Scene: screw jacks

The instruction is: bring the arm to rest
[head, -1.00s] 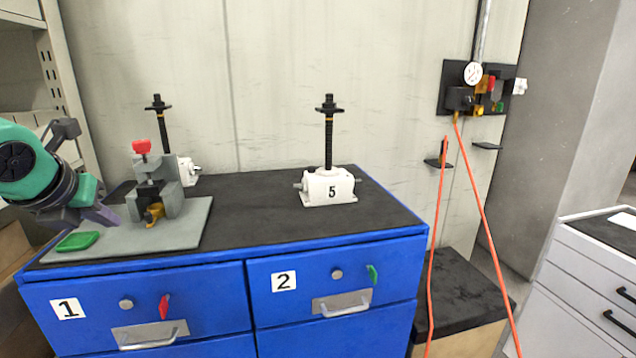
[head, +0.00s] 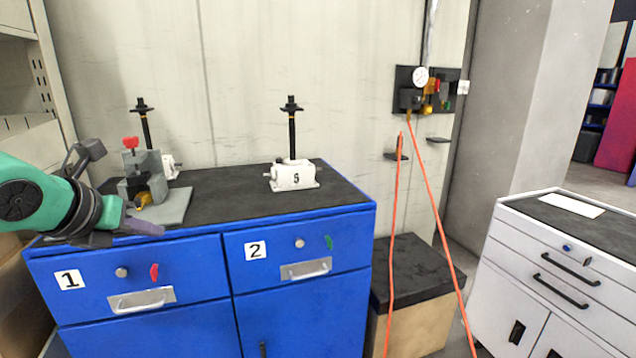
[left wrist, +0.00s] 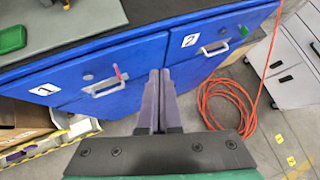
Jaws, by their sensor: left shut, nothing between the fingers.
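My left arm comes in from the left in the head view. Its gripper (head: 152,228) is shut and empty, in front of the top front edge of the blue cabinet (head: 200,285), above drawer 1. In the left wrist view the two fingers (left wrist: 159,75) lie side by side, pointing towards the cabinet's drawer fronts. No object is between them. My right gripper is not in view.
On the cabinet stand a white screw jack marked 5 (head: 293,176), another screw jack (head: 144,122) and a grey clamp fixture (head: 146,176). A green block (left wrist: 12,39) shows in the wrist view. An orange hose (head: 395,240) hangs right; a white cabinet (head: 545,275) stands beyond.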

